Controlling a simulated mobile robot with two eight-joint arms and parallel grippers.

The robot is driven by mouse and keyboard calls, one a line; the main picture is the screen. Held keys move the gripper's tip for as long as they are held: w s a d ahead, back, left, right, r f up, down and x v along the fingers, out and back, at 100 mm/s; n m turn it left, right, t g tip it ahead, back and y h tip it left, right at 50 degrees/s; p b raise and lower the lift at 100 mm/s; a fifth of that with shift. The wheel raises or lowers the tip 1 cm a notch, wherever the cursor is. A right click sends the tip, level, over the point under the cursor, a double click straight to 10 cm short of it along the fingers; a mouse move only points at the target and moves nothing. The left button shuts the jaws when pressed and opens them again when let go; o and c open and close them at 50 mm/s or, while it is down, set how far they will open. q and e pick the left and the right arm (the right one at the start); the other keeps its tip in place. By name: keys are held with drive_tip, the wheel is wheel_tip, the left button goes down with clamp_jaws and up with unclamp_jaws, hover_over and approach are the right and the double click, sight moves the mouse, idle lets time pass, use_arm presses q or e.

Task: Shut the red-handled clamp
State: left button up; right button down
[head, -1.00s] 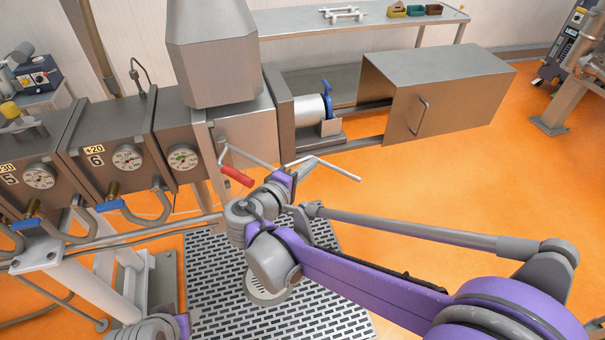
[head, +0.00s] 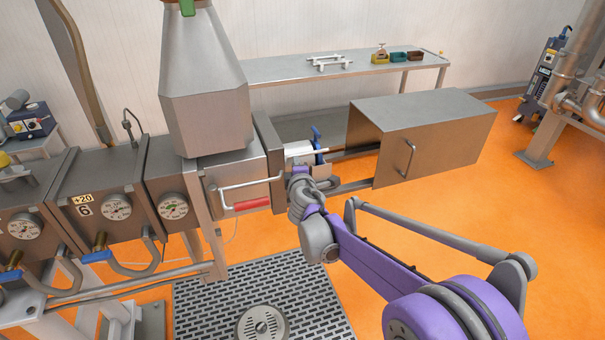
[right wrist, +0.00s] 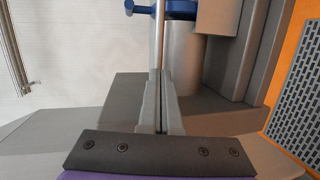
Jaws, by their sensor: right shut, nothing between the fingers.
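The red-handled clamp (head: 252,204) is at the side of the steel machine head, in the middle of the head view. My left gripper is out of view.
A steel guard box (head: 440,135) with a handle stands to the right of the cylinder. A steel bench (head: 270,72) is behind. Gauge boxes and pipes fill the left.

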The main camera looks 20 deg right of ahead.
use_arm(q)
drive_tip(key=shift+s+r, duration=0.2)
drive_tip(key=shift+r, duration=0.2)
use_arm(e)
drive_tip(key=shift+w+a+r, duration=0.15)
drive_tip(key=shift+w, duration=0.3)
drive_tip(key=shift+w+a+r, duration=0.1)
drive_tip(key=shift+w, duration=0.3)
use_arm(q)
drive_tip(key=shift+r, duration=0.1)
use_arm(e)
drive_tip(key=shift+s+r, duration=0.1)
drive_tip(key=shift+s, duration=0.05)
